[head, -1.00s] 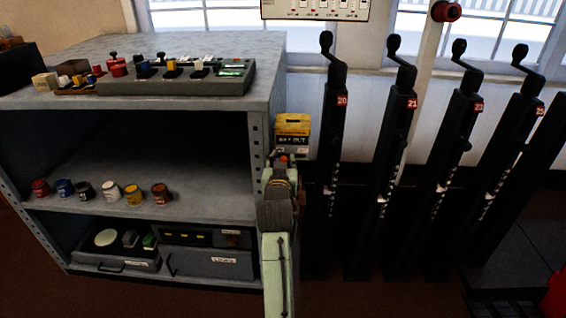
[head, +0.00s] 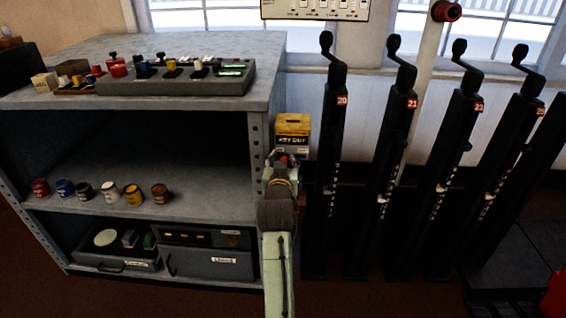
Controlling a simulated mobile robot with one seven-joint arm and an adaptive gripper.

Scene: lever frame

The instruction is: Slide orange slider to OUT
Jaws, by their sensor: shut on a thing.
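A small yellow box (head: 293,124) with a dark lettered band on its front stands against the right side of the shelf unit. My gripper (head: 284,157) is just below this box's front and seen from behind. A small orange-red part (head: 282,160) shows at its fingertips; this looks like the orange slider, and the gripper is shut on it. The fingers and my wrist hide most of the slider and its track. The lettering is too small to read surely, and I cannot tell which end the slider is at.
A grey shelf unit (head: 257,150) stands close on the left, with a control panel (head: 175,84) on top and several small pots on its middle shelf. Several black levers (head: 333,150) stand in a row on the right. A narrow gap separates the box from the nearest lever.

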